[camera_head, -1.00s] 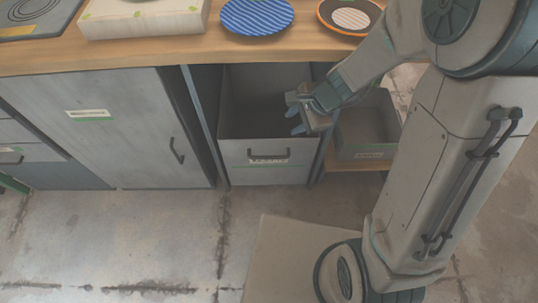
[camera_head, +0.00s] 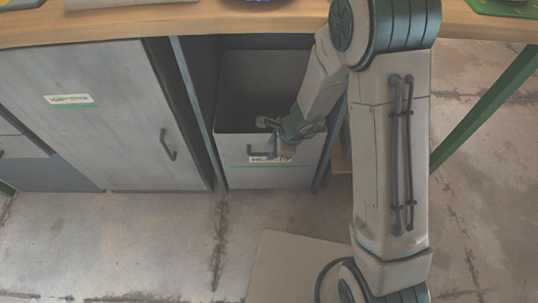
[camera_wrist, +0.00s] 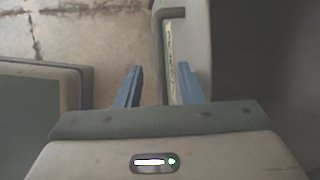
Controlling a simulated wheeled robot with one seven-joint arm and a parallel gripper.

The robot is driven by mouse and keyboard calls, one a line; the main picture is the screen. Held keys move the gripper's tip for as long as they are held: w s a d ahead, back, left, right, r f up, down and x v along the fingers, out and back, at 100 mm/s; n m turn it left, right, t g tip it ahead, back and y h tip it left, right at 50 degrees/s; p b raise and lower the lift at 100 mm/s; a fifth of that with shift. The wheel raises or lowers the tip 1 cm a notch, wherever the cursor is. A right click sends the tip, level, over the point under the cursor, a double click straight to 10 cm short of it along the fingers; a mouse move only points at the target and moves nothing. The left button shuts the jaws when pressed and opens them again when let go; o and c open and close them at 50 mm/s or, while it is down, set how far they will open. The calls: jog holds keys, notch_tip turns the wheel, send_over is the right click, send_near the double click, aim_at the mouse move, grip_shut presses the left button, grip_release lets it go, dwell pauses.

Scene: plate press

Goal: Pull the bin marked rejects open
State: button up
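The grey bin (camera_head: 250,178) sits under the counter, and its open top shows. Its front carries a dark bar handle (camera_head: 250,152) and a white and green label, too small to read. My gripper (camera_head: 272,138) is at the upper right of the bin's front, over the right part of the handle and partly hiding the label. In the wrist view my gripper (camera_wrist: 159,72) is open, its two blue fingers apart. The handle bar (camera_wrist: 158,50) runs into the gap between them, with the bin's pale front (camera_wrist: 195,40) on the right. Contact cannot be told.
A closed cabinet door (camera_head: 110,120) with its own handle stands left of the bin. The wooden counter (camera_head: 150,22) runs above. Bare concrete floor (camera_head: 150,235) lies in front of the bin. A green table leg (camera_head: 482,115) is at the right.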

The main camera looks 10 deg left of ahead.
aim_at(266, 153)
jog(key=shift+b+x, duration=0.5)
jog(key=shift+x, duration=1.1)
grip_shut()
